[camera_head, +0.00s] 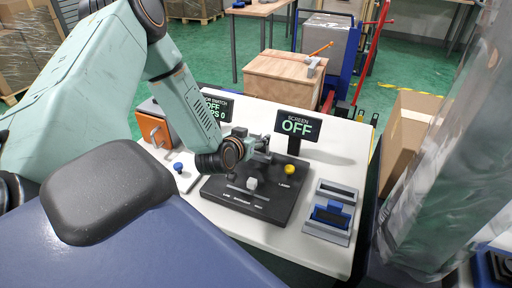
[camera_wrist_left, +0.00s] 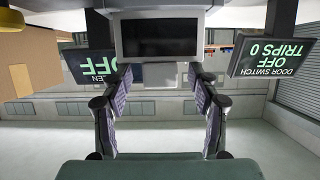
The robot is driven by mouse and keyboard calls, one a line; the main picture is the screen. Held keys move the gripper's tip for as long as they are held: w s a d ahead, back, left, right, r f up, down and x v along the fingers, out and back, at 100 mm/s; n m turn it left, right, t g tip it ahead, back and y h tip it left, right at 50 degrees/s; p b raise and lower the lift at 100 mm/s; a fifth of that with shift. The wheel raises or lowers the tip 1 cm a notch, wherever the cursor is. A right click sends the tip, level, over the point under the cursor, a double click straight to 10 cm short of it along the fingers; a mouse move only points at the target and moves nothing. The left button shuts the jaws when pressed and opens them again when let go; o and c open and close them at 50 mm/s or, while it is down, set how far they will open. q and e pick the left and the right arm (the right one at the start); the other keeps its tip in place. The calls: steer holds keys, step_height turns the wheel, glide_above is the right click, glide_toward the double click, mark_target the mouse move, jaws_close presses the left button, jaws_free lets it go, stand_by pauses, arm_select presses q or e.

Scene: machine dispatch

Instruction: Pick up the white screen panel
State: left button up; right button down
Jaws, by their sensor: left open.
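The white screen panel (camera_wrist_left: 160,36) shows at the top middle of the left wrist view as a white frame around a dark screen. My left gripper (camera_wrist_left: 161,76) is open, with its two fingertips apart just short of the panel's edge, one near each side. In the head view my left gripper (camera_head: 262,150) is over the back of the black control board (camera_head: 228,192). I cannot make out the panel clearly there; the gripper and wrist seem to cover it. My right gripper is not in view.
The screen sign (camera_head: 297,126) reads OFF and stands close right of the gripper. The door switch sign (camera_wrist_left: 272,54) also reads OFF. A yellow lamp button (camera_head: 289,169), a grey and blue fixture (camera_head: 331,214) and an orange box (camera_head: 154,131) are on the white table (camera_head: 232,226).

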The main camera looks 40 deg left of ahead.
arm_select(q)
steer(key=shift+x, duration=1)
steer(key=shift+s+d+r, duration=0.3)
steer(key=shift+s+r, duration=0.05)
steer(key=shift+s, duration=0.2)
steer(key=shift+c, duration=0.3)
steer(key=shift+w+a+f, duration=0.3)
steer(key=shift+w+f, duration=0.05)
steer(key=shift+w, duration=0.1)
steer(key=c, duration=0.4)
steer(key=shift+c, duration=1)
steer(key=shift+s+d+r, duration=0.2)
steer(key=shift+s+r, duration=0.05)
steer(key=shift+s, duration=0.05)
steer(key=c, duration=0.5)
steer(key=shift+c, duration=0.5)
steer(key=shift+w+a+f, duration=0.15)
steer(key=shift+w, duration=0.05)
jaws_close()
